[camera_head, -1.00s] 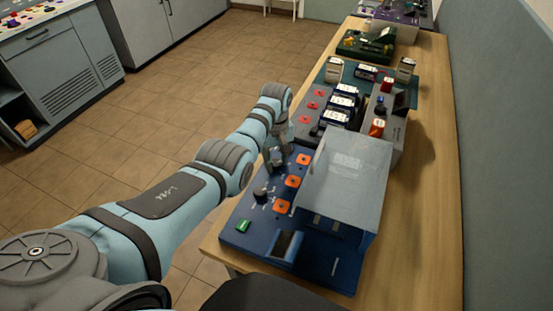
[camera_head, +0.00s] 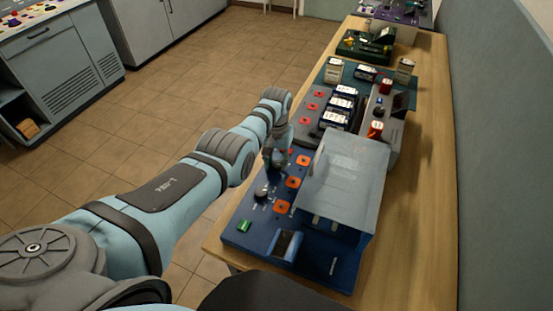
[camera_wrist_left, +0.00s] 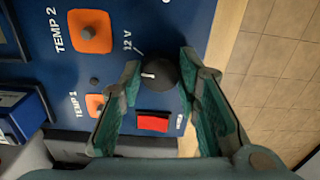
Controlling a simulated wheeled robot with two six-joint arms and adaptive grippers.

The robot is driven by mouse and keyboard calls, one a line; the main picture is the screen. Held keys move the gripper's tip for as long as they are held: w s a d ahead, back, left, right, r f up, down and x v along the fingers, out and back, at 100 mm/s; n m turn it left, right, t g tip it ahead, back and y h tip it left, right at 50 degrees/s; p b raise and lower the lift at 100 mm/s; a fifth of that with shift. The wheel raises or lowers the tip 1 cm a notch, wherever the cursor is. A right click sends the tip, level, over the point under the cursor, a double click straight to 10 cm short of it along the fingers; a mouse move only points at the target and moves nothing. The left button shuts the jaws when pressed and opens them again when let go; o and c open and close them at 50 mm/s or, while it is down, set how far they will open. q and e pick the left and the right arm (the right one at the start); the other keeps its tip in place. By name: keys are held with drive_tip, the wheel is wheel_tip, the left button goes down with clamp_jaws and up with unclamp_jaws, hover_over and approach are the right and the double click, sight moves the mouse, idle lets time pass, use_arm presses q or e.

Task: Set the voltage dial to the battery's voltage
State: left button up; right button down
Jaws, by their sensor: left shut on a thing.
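The round black dial (camera_wrist_left: 158,72) on the blue panel has a white mark on its face, and a "12 V" label with a line is printed beside it. My left gripper (camera_wrist_left: 160,70) has its green-padded fingers on both sides of the dial and is shut on it. In the head view my left gripper (camera_head: 276,158) is over the left edge of the blue charger (camera_head: 243,240) and hides this dial. Several blue batteries with white tops (camera_head: 341,104) stand farther along. My right gripper is not in view.
A second black knob (camera_head: 262,192) and orange square plates (camera_head: 293,182) are near my left gripper. A red button (camera_wrist_left: 153,122) sits close to the fingers. The wooden bench (camera_head: 420,210) is bare on the right.

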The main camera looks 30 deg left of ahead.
sight(277, 163)
use_arm(q)
drive_tip(key=m, duration=0.5)
drive_tip(key=shift+m, duration=0.4)
drive_tip(key=shift+o, duration=0.2)
drive_tip(key=o, duration=1.1)
drive_tip(key=shift+w, duration=0.1)
drive_tip(key=shift+o, duration=0.2)
wheel_tip(277, 163, up, 12)
drive_tip(key=shift+f, duration=0.1)
